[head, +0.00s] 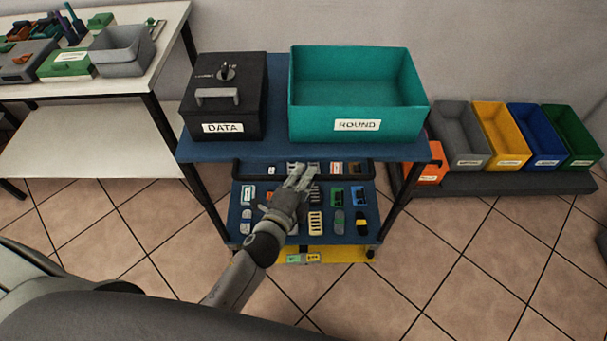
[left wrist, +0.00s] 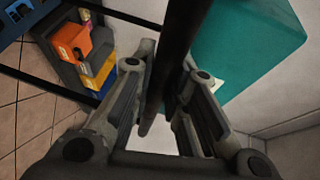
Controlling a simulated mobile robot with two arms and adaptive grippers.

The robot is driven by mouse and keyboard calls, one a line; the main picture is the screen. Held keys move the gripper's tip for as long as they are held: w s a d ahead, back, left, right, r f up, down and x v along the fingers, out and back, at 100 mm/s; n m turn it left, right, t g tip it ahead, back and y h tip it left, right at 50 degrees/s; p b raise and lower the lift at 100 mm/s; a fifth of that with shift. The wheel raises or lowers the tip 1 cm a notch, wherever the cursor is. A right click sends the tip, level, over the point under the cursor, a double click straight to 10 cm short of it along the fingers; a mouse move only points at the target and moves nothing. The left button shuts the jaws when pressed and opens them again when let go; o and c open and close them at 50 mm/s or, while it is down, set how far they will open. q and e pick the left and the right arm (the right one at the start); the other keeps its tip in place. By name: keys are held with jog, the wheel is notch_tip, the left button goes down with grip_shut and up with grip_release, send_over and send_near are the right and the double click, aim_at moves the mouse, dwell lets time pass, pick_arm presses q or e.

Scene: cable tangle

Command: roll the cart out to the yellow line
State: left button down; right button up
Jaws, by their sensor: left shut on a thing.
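The cart (head: 228,154) has a blue top, dark posts and a lower blue shelf (head: 300,228) holding small devices in rows. A black handle bar (head: 237,168) runs across its near side. My left gripper (head: 299,176) reaches to the middle of this bar. In the left wrist view the fingers (left wrist: 165,95) are closed around a dark bar (left wrist: 173,45). A yellow strip (head: 345,254) shows at the foot of the cart; I cannot tell whether it is the floor line or part of the cart. My right gripper is not in view.
A white table (head: 120,85) stands close at left. Several coloured bins (head: 545,140) stand on a low dark platform at right. Tiled floor (head: 470,275) is clear at front right.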

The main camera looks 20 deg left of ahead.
pick_arm(q)
jog(key=c, duration=1.4)
grip_release()
jog(key=shift+s, duration=0.1)
jog(key=v, duration=1.2)
jog(key=shift+f, duration=0.1)
jog(key=s+f+n+g, duration=0.2)
jog(key=s+f+n, duration=0.1)
jog(key=f, duration=0.7)
jog(key=s+f+n+g, duration=0.2)
jog(key=s+f+g, duration=0.1)
jog(key=f, duration=0.7)
jog(key=s+f+n+g, duration=0.2)
jog(key=s+f+n, duration=0.15)
jog(key=f, duration=0.55)
jog(key=s+a+f+n+g, duration=0.2)
jog(key=s+a+f, duration=0.1)
jog(key=s+f, duration=0.2)
jog(key=s+a+f+n+g+y, duration=0.1)
jog(key=s+a+f+n+g, duration=0.2)
jog(key=s, duration=0.6)
jog(key=s+a+f+n+g+y, duration=0.1)
jog(key=s+a+f+n+g, duration=0.1)
jog(key=s+f, duration=0.5)
jog(key=shift+s+a+f+n+g+p, duration=0.15)
jog(key=shift+a+f+n+g+p, duration=0.2)
jog(key=shift+a+f+g, duration=0.1)
